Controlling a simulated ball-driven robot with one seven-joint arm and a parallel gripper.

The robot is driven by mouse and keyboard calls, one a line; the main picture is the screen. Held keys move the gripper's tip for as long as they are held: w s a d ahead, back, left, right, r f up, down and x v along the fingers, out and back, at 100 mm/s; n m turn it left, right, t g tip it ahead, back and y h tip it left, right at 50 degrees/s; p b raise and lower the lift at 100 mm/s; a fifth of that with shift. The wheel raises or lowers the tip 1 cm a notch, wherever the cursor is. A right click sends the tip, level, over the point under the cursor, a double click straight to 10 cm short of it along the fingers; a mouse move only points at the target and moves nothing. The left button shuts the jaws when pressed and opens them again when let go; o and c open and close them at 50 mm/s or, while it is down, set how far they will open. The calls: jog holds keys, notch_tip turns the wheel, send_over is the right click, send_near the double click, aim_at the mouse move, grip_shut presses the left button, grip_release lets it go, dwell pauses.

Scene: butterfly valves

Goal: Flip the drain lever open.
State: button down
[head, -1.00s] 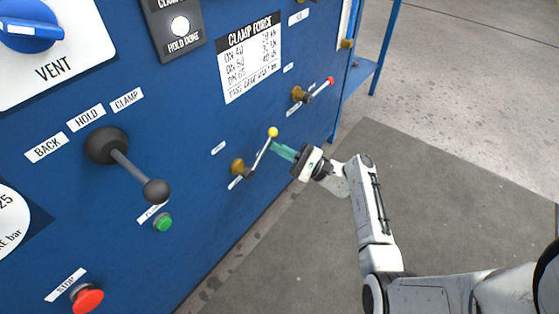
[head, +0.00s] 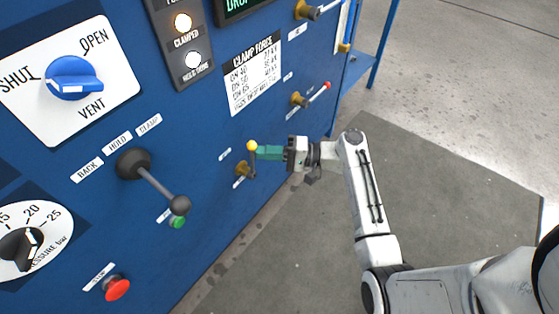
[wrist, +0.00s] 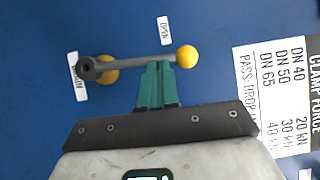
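The drain lever (head: 251,160) is a thin grey rod with a yellow ball knob on a brass hub, low on the blue panel. In the head view it points nearly straight up. In the wrist view the rod (wrist: 130,62) lies across the picture, with its knob (wrist: 187,57) at right. An OPEN label (wrist: 165,30) is above it; the label behind the hub is partly hidden. My gripper (head: 260,152) has green fingers, shut together. In the wrist view the fingertips (wrist: 159,66) meet the rod's side near the knob, apparently touching; the rod is not between them.
A similar lever with a red tip (head: 312,94) is up and right. A dark ball-ended lever (head: 158,184), a green button (head: 177,222) and a red stop button (head: 117,289) are left. The floor right of the panel (head: 460,200) is clear.

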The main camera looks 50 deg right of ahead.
jog(key=shift+a+r+n, duration=0.1)
jog(key=shift+a+n, duration=0.3)
jog(key=shift+g+p, duration=0.3)
jog(key=shift+d, duration=0.1)
